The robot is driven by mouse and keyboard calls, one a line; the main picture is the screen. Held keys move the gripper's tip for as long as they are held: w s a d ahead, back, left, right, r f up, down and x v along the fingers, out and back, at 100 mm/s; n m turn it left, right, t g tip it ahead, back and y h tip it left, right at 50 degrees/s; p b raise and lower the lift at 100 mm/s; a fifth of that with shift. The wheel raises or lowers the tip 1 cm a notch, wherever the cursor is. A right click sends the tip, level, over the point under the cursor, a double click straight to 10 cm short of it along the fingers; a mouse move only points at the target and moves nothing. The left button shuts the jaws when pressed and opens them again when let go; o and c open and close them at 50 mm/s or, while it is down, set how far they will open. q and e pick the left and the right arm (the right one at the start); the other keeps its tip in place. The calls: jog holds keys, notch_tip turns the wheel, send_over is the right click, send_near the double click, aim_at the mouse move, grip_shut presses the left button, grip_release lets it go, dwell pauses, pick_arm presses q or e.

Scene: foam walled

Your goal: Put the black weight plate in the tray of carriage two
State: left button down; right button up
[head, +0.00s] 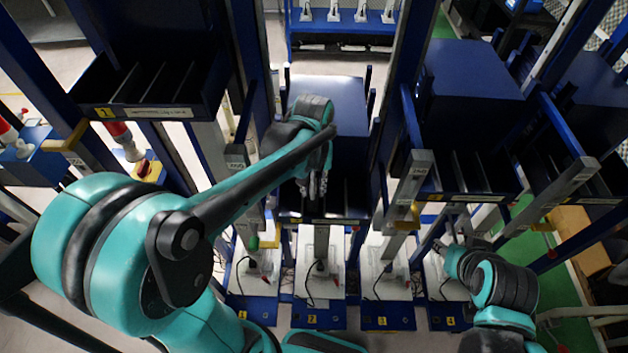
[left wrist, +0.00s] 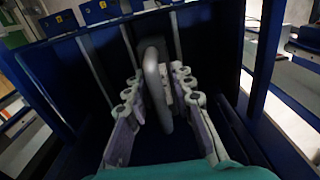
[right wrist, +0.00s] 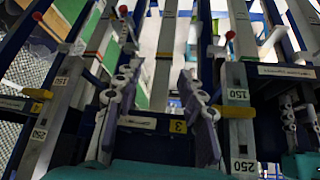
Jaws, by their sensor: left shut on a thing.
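The black weight plate (left wrist: 154,82) stands nearly edge-on between the fingers of my left gripper (left wrist: 158,95) in the left wrist view; its rim looks grey. My left gripper (head: 314,185) is shut on it, down in the dark slotted tray (head: 350,207) of the middle carriage, above the base marked 2. The plate is between the tray's dividers; whether it touches the floor I cannot tell. In the head view the plate is hidden by the gripper and arm. My right gripper (right wrist: 160,105) is open and empty; in the head view its tip (head: 440,246) is low at the right.
A higher slotted tray marked 1 (head: 150,108) is at the left. Another slotted tray (head: 470,185) is at the right, with blue posts between the carriages. A tray front marked 3 (right wrist: 140,122) is close beyond my right gripper. Numbered blue bases (head: 381,318) line the floor.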

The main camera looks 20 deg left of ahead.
pick_arm(q)
jog(key=shift+f, duration=0.4)
jog(key=c, duration=1.7)
grip_release()
jog(key=shift+f, duration=0.15)
jog(key=o, duration=0.4)
jog(key=shift+r, duration=0.5)
notch_tip(320, 180, up, 11)
jog(key=shift+r, duration=0.2)
